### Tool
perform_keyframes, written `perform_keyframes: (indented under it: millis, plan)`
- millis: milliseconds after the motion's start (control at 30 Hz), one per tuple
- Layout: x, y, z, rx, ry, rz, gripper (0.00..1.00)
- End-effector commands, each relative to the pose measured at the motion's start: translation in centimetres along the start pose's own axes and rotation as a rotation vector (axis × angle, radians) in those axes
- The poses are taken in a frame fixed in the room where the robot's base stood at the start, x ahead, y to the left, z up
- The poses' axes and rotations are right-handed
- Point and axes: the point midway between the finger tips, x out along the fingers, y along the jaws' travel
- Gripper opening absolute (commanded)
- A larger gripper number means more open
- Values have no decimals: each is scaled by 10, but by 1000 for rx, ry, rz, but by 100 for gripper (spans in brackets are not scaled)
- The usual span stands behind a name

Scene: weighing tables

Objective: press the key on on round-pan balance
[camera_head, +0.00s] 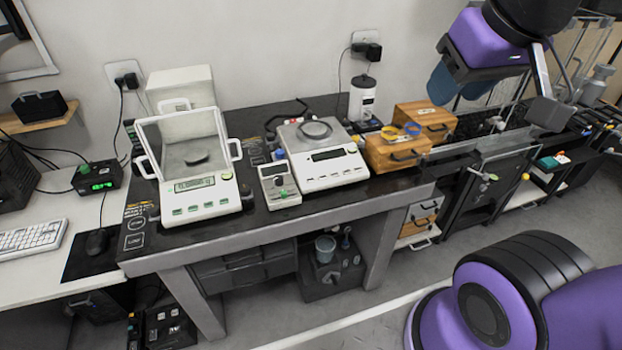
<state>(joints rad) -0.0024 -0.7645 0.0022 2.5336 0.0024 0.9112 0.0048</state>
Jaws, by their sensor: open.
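A white balance (198,190) with a glass draft shield stands on the left of the dark weighing table (270,222). A small dark round pan shows inside its shield. Its display is lit green, with several green keys along the front; their labels are too small to read. A second white balance (330,172) stands to its right, with a dark display, keys along the front and a round ring on its flat top. I cannot tell which key is the on key. My gripper (502,92) is open at the upper right, well apart from both balances.
A small grey keyed device (279,186) stands between the balances. Wooden boxes (398,151) and a white canister (362,98) stand right of them. A keyboard (32,239) and mouse (97,241) lie on the left desk.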

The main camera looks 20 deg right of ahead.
Motion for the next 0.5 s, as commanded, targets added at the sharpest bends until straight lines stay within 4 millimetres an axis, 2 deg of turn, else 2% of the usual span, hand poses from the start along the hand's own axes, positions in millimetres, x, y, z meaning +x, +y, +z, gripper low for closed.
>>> perform_keyframes:
  millis: [233, 267, 433, 500]
  plan:
    - [0, 0, 0, 0, 0, 0, 43]
    - [0, 0, 0, 0, 0, 0, 40]
    - [0, 0, 0, 0, 0, 0, 1]
    - [0, 0, 0, 0, 0, 0, 0]
